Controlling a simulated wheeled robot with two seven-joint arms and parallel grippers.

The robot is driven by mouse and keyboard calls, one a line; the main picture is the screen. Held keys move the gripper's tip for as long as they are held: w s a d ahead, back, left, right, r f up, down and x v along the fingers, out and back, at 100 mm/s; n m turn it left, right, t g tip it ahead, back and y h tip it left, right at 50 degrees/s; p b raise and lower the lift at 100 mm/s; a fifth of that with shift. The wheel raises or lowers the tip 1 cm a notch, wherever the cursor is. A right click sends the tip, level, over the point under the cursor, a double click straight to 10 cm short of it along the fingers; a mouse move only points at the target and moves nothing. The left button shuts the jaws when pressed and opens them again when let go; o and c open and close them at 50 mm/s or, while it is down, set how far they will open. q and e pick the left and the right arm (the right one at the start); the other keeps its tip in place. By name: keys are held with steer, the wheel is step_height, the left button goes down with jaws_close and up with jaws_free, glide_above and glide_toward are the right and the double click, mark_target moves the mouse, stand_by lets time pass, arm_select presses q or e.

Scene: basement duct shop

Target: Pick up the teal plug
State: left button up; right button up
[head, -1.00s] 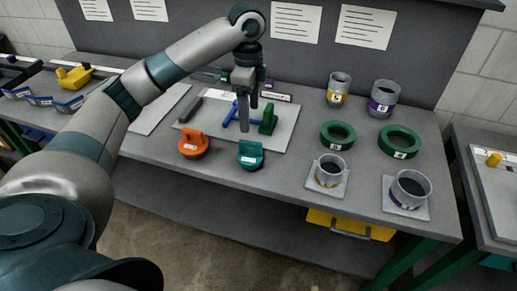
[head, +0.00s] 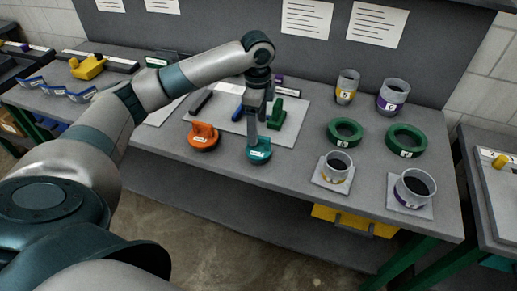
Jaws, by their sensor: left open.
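The teal plug (head: 259,153) sits on the grey bench near its front edge, with a pale label on its front. My left gripper (head: 254,137) points down at it. Its fingers are open and reach down to the upper part of the plug, hiding the handle. I cannot tell whether the fingers touch it. My right gripper is not in view.
An orange plug (head: 203,138) stands close on the left. A pale board (head: 293,127) behind holds a green block (head: 277,113) and a blue tool (head: 237,115). Green rings (head: 345,131) and grey cups (head: 337,167) stand to the right. Bare bench lies between the plug and cups.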

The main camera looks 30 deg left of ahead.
arm_select(q)
glide_above(258, 149)
steer(key=shift+w+a+f+p, duration=0.15)
steer(key=shift+f+p, duration=0.3)
steer(key=shift+f, duration=1.95)
steer(key=shift+f+p, duration=0.5)
steer(key=f, duration=0.1)
steer(key=f+p, duration=0.1)
steer(key=f, duration=0.1)
steer(key=shift+s+d, duration=0.2)
steer(key=shift+f, duration=0.6)
steer(key=c, duration=0.9)
